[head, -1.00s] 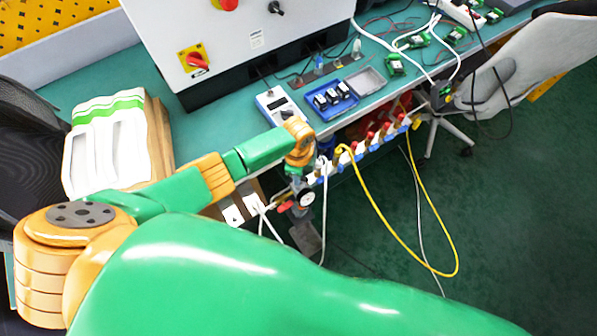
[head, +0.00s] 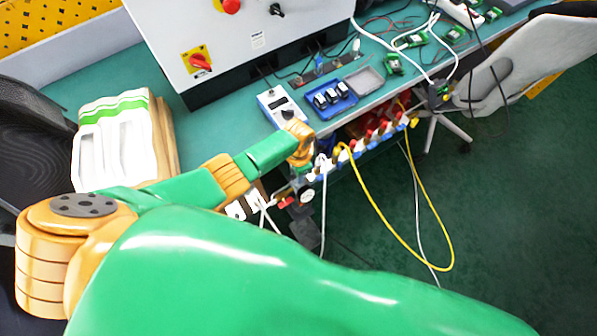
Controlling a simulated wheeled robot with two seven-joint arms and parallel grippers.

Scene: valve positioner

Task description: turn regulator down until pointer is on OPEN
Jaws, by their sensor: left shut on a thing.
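My left arm reaches across the head view to the front edge of the bench. Its gripper (head: 302,176) points down there and is shut on a small part at the top of a fitting, which I take to be the regulator. The fingers and wrist hide most of that part. A small round gauge (head: 306,196) with a pale face and dark rim sits just below the gripper. The pointer and an OPEN mark are too small or hidden to read. My right gripper is not in view.
A row of red and blue fittings (head: 372,138) runs along the bench front. A yellow hose (head: 385,222) and white tubes hang below. A grey box (head: 281,106) with a knob and a blue tray (head: 331,98) stand on the bench near my wrist. A chair (head: 515,65) is at right.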

